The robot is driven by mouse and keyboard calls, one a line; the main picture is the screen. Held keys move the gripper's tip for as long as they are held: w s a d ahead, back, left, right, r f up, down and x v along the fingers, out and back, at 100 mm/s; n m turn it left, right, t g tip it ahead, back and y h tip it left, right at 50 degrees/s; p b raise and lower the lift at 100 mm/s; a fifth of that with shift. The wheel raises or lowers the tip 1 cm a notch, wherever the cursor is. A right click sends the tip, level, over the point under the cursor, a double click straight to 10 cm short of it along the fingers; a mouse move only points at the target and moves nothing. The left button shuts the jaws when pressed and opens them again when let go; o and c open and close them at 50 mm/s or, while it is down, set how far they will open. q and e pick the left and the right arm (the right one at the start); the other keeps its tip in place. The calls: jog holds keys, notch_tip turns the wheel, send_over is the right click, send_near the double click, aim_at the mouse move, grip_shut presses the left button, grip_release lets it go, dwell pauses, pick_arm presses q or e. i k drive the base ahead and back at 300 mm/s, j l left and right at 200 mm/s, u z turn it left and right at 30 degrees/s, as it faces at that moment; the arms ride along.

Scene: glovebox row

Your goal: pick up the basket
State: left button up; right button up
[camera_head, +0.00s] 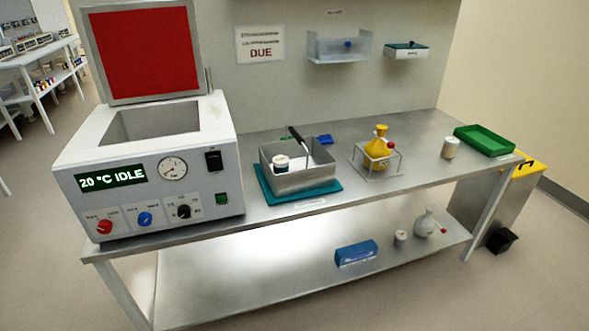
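The likely basket is an open grey metal container (300,183) on the bench, left of the middle. It rests on a teal mat (330,190). A small white jar with a dark band (282,163) stands inside it. A dark bar with a black grip (299,138) rises from the container and leans; I cannot tell whether it is the container's handle or a separate tool. Neither of my grippers is in view.
A white bath unit (150,205) with its red-faced lid raised stands left. Right of the container are a yellow flask in a wire stand (378,150), a white jar (450,148) and a green tray (484,139). The bench front (400,183) has bare metal.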

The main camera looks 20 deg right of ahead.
aim_at(296, 155)
jog(key=u, duration=0.4)
jog(key=l+u, duration=1.15)
jog(key=l, duration=0.4)
jog(key=k+l, duration=0.1)
jog(key=l, duration=0.25)
jog(key=k+l, duration=0.1)
jog(key=l, duration=0.25)
jog(key=l+u, duration=0.1)
jog(key=l, duration=0.3)
jog(key=k+l, duration=0.15)
jog(key=l, duration=0.2)
